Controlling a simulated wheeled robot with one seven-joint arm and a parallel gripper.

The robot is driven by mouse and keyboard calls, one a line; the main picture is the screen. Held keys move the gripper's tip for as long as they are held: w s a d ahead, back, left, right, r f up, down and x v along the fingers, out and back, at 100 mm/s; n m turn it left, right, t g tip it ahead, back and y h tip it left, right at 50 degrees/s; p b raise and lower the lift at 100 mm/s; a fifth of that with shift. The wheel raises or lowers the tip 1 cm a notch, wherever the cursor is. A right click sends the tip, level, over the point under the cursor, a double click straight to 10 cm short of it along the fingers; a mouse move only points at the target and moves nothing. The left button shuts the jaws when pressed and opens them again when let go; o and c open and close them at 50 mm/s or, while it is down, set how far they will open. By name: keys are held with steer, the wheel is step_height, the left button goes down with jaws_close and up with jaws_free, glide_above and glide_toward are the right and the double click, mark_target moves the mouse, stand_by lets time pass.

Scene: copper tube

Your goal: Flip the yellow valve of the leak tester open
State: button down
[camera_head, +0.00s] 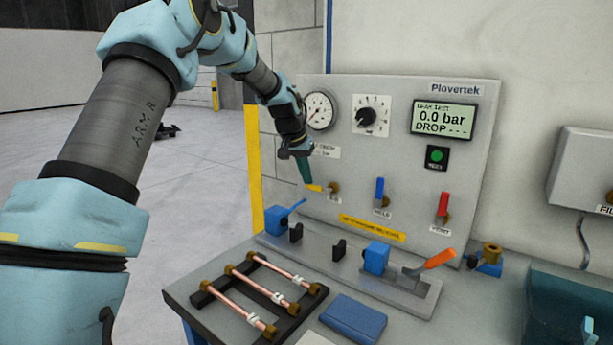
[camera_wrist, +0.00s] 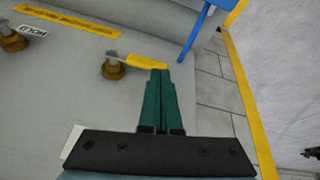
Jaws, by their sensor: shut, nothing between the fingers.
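The yellow valve (camera_head: 314,188) is on the grey leak tester panel (camera_head: 400,95), at the left of the valve row. Its lever lies about level, pointing left from its brass body (camera_head: 334,187). In the wrist view the yellow lever (camera_wrist: 148,62) reaches from the brass fitting (camera_wrist: 113,69) to my fingertips. My gripper (camera_head: 308,181) has green fingers, shut together and empty. In the wrist view the fingertips (camera_wrist: 160,73) are right at the lever's free end; I cannot tell whether they touch it. The tip of the lever is partly hidden behind them.
The blue valve (camera_head: 380,190) and red valve (camera_head: 443,206) stand with levers up, to the right. Below are a blue-handled clamp (camera_head: 283,217), an orange-handled clamp (camera_head: 430,264), and a rack of copper tubes (camera_head: 262,290). Free floor lies left of the bench.

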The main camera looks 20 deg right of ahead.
steer(key=shift+w+a+f, duration=0.15)
steer(key=shift+a+f, duration=0.2)
steer(key=shift+f, duration=0.15)
steer(key=w+a+r, duration=0.5)
steer(key=a+r, duration=0.1)
steer(key=r, duration=0.3)
steer(key=shift+a+r+b, duration=0.25)
steer(key=shift+r+b, duration=0.05)
steer(key=s+a+f+n+y, duration=0.1)
steer(key=s+a+f+n, duration=0.2)
steer(key=a, duration=0.4)
steer(key=s+a+f+y, duration=0.1)
steer(key=s+a+f, duration=0.1)
steer(key=s+a, duration=0.45)
steer(key=s+a+f+n+y, duration=0.1)
steer(key=s+a+f+n, duration=0.15)
steer(key=a, duration=0.65)
steer(key=s+a+f+n, duration=0.1)
steer(key=s+a+f, duration=0.2)
steer(key=s+a, duration=0.3)
steer(key=s+a+f+n, duration=0.2)
steer(key=s+a, duration=0.4)
steer(key=s, duration=0.3)
steer(key=shift+s+f+g+y, duration=0.15)
steer(key=shift+f+g+y, duration=0.2)
steer(key=shift+f, duration=0.45)
